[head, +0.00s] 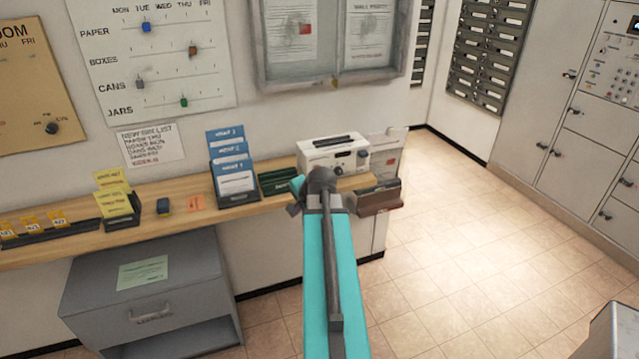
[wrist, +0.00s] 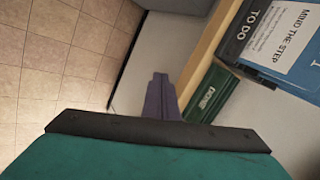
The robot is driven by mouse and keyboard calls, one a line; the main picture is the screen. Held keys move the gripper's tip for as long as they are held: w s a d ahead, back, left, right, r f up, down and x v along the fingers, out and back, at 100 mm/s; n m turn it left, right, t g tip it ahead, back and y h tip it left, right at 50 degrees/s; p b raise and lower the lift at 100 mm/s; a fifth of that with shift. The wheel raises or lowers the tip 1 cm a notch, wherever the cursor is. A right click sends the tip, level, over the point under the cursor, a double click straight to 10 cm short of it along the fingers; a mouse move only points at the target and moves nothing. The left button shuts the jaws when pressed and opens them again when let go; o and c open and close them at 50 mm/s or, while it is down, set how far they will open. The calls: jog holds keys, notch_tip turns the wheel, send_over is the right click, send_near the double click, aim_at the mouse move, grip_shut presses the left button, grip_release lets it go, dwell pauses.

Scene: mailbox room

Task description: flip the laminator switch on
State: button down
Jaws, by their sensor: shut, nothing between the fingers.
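The laminator is a white box (head: 318,152) with a dark slot on top and dark knobs on its front. It stands at the right end of the wooden shelf in the head view. I cannot make out which way its switch is set. My arm covers part of its lower front. My gripper (head: 296,188) is in front of the shelf, just left of the laminator's lower front. In the wrist view my gripper (wrist: 160,78) is shut and empty, its fingers beside the shelf edge. The laminator does not show there.
A dark green tray (head: 279,181) lies left of the laminator; it also shows in the wrist view (wrist: 212,95). Further left is a holder of blue leaflets (head: 233,165). A brown holder (head: 378,198) hangs at the shelf's right end.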

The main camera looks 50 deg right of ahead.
jog(key=s+a+f+n+g+y, duration=0.2)
jog(key=a+f+n+g+y, duration=0.55)
jog(key=a+f, duration=2.05)
jog(key=s+a+f+n+g+h, duration=0.2)
jog(key=s+a+f+n, duration=0.4)
jog(key=s+a, duration=0.3)
jog(key=s+a+f+n+g+h, duration=0.3)
jog(key=s+a+f+n, duration=0.3)
jog(key=s+a, duration=0.4)
jog(key=s, duration=0.4)
jog(key=shift+a+f+n, duration=0.2)
jog(key=shift+f+n, duration=0.15)
jog(key=shift+d, duration=0.1)
